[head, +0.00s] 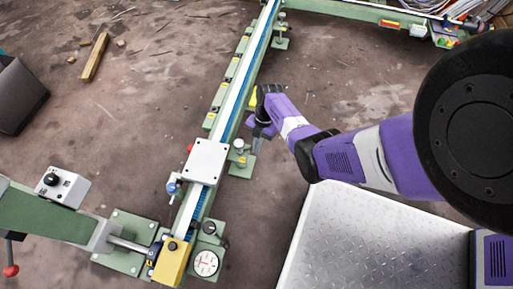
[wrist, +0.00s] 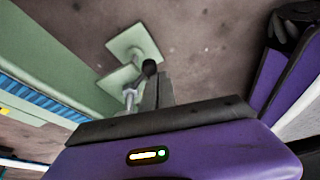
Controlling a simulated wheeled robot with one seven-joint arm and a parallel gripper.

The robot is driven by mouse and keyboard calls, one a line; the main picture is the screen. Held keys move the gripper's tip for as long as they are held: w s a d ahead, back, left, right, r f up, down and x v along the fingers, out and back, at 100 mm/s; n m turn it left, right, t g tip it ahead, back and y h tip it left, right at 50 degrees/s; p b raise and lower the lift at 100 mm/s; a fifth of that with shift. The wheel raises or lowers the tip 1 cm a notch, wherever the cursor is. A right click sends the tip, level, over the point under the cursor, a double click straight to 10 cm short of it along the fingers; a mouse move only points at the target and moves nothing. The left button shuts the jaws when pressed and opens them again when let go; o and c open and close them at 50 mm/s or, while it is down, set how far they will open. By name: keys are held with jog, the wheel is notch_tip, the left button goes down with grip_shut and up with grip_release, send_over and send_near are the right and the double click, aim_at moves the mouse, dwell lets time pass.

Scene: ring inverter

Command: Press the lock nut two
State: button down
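My gripper (head: 258,128) is just to the right of the long green rail (head: 233,103), near a green support foot (head: 241,167) that carries a silver fitting with a round top (head: 239,145). In the wrist view, the dark fingers (wrist: 158,90) are together with no gap visible and hold nothing I can see. A dark round knob (wrist: 149,67) and a silver fitting (wrist: 130,94) show right by the fingertips, above a green foot plate (wrist: 135,42). I cannot tell whether the fingers touch them, or which part is lock nut two.
A grey plate (head: 206,161) sits on the rail. A yellow block (head: 172,262) and a dial (head: 206,263) are at its near end. A control box (head: 62,187) stands at the left. A wooden stick (head: 95,57) lies on the floor.

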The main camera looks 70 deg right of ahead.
jog(key=shift+w+d, duration=0.1)
jog(key=shift+d, duration=0.35)
jog(key=shift+r, duration=0.15)
jog(key=shift+d+r, duration=0.15)
jog(key=shift+r, duration=0.15)
jog(key=p+v, duration=0.4)
jog(key=v, duration=0.2)
jog(key=shift+r, duration=0.45)
jog(key=shift+a, duration=0.25)
